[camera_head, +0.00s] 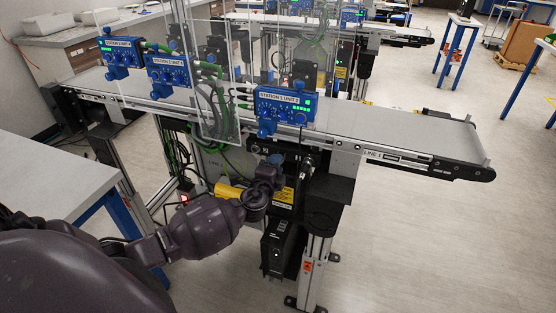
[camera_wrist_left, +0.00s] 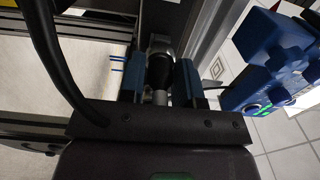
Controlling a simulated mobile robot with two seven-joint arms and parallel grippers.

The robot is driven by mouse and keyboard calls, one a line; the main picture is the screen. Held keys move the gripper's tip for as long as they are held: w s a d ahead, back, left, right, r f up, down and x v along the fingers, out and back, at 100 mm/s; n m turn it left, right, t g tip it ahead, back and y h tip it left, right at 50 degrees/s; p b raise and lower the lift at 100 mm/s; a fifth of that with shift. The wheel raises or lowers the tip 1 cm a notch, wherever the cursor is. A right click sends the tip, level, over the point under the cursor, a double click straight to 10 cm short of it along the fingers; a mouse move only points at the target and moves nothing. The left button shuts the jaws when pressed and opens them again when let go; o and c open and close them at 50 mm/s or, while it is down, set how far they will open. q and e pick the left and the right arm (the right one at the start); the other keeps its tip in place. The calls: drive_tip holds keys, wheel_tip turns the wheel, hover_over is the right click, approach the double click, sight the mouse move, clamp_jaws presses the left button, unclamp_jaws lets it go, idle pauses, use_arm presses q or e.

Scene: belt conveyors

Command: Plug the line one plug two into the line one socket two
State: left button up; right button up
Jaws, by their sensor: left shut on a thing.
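My left gripper (camera_head: 272,168) is at the front of the conveyor frame, just below the blue station 1 unit 2 box (camera_head: 284,108). In the left wrist view its two blue fingers (camera_wrist_left: 160,78) are shut on a black cylindrical plug (camera_wrist_left: 159,70). The plug's far end is at a round grey metal fitting (camera_wrist_left: 161,43) on the dark frame. I cannot tell whether it is seated in a socket there. No socket label is readable. My right gripper is in neither view.
The line 1 conveyor belt (camera_head: 388,131) runs above the gripper. A black box (camera_head: 279,248) and a metal leg (camera_head: 314,268) stand below. A black cable (camera_wrist_left: 52,60) curves past the gripper on the left. A grey table (camera_head: 45,178) is at left.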

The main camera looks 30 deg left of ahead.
use_arm(q)
drive_tip(key=shift+p+v, duration=0.3)
drive_tip(key=shift+v, duration=2)
drive_tip(key=shift+d, duration=0.1)
